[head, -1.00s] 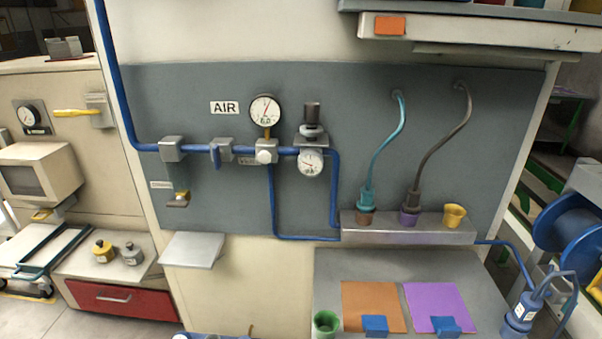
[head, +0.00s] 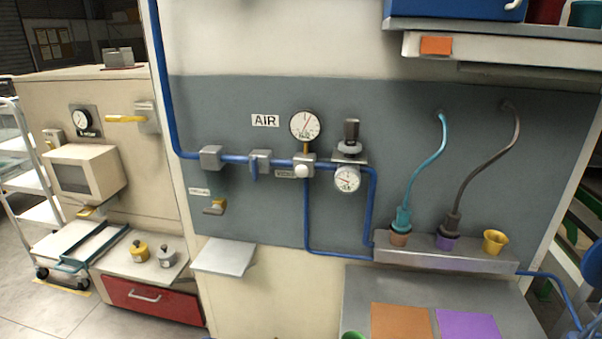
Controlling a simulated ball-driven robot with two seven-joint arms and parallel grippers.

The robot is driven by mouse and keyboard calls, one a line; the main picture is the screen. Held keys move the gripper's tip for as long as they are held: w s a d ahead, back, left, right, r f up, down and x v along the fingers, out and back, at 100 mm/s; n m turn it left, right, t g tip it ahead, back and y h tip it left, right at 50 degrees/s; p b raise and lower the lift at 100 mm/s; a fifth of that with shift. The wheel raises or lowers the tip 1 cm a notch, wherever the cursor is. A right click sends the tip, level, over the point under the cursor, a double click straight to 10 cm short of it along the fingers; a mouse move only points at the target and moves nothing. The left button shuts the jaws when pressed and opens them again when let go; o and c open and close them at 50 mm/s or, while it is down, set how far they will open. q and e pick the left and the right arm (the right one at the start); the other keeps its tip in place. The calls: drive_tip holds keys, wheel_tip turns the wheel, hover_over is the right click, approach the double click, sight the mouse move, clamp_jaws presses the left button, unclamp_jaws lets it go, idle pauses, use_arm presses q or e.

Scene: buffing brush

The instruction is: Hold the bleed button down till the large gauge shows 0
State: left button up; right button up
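The large gauge (head: 306,125) is a white round dial with a dark rim, standing on a short brass stem above the blue air pipe, right of the AIR sign (head: 265,121). A smaller gauge (head: 347,179) hangs under the dark-knobbed regulator (head: 351,135). Neither of my grippers is in view.
A grey shelf (head: 224,256) juts from the wall at lower left. A ledge (head: 445,254) with cups and hoses stands at right, above a bench with orange (head: 400,322) and purple mats. An upper shelf (head: 500,47) overhangs at top right. The wall before the gauge is unobstructed.

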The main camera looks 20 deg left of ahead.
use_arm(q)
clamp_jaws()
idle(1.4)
